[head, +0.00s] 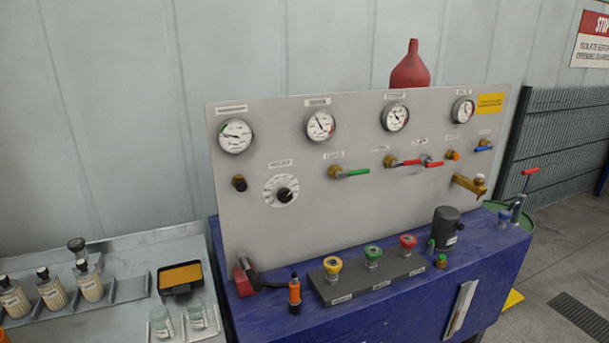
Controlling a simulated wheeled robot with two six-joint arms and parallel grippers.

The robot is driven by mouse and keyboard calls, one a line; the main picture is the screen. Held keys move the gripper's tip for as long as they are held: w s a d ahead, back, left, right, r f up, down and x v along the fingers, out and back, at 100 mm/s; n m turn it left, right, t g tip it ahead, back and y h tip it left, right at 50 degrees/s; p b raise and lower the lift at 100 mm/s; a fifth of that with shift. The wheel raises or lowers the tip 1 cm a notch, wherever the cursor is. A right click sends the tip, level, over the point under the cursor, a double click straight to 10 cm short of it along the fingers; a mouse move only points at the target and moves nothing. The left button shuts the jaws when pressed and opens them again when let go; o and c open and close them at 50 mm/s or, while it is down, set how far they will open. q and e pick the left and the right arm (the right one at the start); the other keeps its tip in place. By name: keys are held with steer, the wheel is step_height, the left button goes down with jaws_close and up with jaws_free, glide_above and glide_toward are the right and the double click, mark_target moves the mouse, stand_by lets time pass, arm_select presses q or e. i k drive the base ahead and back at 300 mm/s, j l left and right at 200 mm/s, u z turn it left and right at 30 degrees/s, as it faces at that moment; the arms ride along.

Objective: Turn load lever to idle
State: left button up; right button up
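A grey upright panel (330,215) stands on a blue bench (400,300). No label is readable, so I cannot tell for sure which control is the load lever. A lever with a red bracket (243,280) and black arm lies low at the panel's left, its arm reaching right toward an upright orange grip (294,290). A green-handled valve (351,173) and two red-handled valves (405,163) (431,163) sit mid-panel, handles roughly horizontal. A dial with a black knob (284,194) sits left of them. Neither gripper is in view.
Yellow, green and red knobs stand on a dark block (368,281) at the panel's foot. A black cylinder (446,228) stands to their right. A brass tap (468,185) juts out at right. A side table (140,260) at left holds bottles, jars and a black tray (181,278).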

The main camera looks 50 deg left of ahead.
mark_target(340, 174)
steer(key=u, duration=1.5)
